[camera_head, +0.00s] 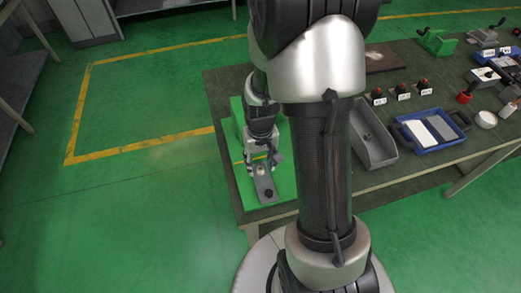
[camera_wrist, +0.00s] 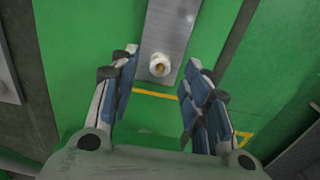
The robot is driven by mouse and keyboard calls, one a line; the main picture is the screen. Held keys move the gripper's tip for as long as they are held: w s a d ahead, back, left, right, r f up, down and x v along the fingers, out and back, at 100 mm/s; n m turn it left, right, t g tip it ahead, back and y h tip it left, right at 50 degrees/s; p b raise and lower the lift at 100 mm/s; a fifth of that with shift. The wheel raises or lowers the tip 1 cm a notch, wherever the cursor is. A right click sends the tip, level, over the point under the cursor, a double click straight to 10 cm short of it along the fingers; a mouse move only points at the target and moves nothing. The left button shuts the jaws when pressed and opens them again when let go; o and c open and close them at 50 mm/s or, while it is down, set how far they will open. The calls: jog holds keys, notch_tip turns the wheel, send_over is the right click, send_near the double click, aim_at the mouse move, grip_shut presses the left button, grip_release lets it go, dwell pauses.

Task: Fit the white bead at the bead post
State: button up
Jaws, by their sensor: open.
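The white bead (camera_wrist: 160,65) shows in the wrist view at the end of a grey metal bar (camera_wrist: 168,25). A brownish tip shows in the middle of the bead, so it appears to sit around a post; how far down it sits I cannot tell. My gripper (camera_wrist: 161,68) is open, with one finger to each side of the bead and a gap on both sides. In the head view my gripper (camera_head: 259,163) points down over the bar (camera_head: 266,188) at the left end of the table. Most of the post is hidden.
The bar lies on a green board (camera_head: 283,180) with yellow lines. A grey bin (camera_head: 374,140) stands to the right, beyond my arm. A blue tray (camera_head: 432,130) and several red-knobbed devices are further right. The table's left edge is close to my gripper.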

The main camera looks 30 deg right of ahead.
notch_tip(320, 180, up, 10)
dwell(0.3)
dwell(0.4)
notch_tip(320, 180, up, 10)
jog(key=n+t, duration=0.1)
jog(key=t, duration=0.1)
send_over(260, 167)
jog(key=s+a, duration=0.5)
jog(key=a, duration=0.1)
jog(key=s+a+r+n+t, duration=0.2)
jog(key=s+a+r, duration=0.2)
jog(key=s, duration=0.4)
jog(key=shift+s+a+r+t, duration=0.3)
jog(key=shift+r, duration=0.4)
